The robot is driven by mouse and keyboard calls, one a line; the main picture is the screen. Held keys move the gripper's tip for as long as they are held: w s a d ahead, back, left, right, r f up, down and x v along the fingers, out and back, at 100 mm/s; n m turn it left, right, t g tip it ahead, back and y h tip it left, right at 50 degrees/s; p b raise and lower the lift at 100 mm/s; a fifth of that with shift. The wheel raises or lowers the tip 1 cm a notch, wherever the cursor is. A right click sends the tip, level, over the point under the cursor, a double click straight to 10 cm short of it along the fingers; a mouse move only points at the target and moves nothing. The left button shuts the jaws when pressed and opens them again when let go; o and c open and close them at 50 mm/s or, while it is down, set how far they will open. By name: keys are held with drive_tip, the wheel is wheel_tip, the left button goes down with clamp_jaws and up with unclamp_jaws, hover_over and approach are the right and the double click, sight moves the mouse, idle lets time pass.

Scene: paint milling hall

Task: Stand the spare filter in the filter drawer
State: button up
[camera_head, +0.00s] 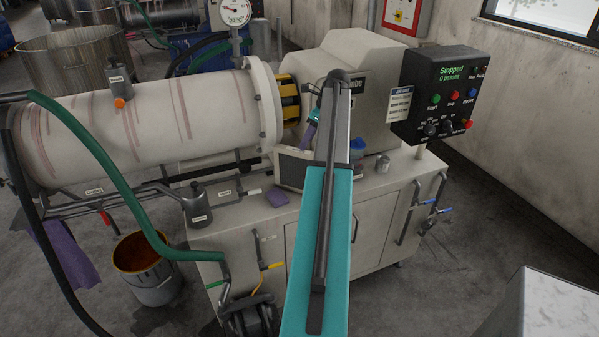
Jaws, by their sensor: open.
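I cannot pick out the spare filter or the filter drawer for sure. A pale box with a dark panelled face (291,170) stands on the cabinet top, partly behind my arm; I cannot tell whether it is the drawer. My arm reaches up over the cabinet and bends at its far end, above a small teal part and a purple patch beside the box. The fingers of my gripper cannot be made out there; my own arm covers part of that area.
A large white mill cylinder (140,128) fills the left. A control box (434,95) reading "Stopped" stands at right. The cabinet (377,222) carries a purple cloth (277,198) and a small metal can (383,163). A bucket (148,268) and hoses are lower left. Floor at right is mostly clear.

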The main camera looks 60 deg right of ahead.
sight(301, 152)
drive_tip(key=shift+p+x, duration=0.95)
drive_tip(key=shift+x, duration=2.65)
drive_tip(key=shift+w, duration=0.1)
drive_tip(key=shift+p+x, duration=0.85)
drive_tip(key=shift+w+p+x, duration=0.25)
drive_tip(key=shift+p+x, duration=0.3)
drive_tip(key=shift+x, duration=0.65)
drive_tip(key=shift+w+a+f, duration=0.1)
drive_tip(key=shift+w+f, duration=0.05)
drive_tip(key=shift+f, duration=0.2)
drive_tip(key=shift+f, duration=0.25)
clamp_jaws()
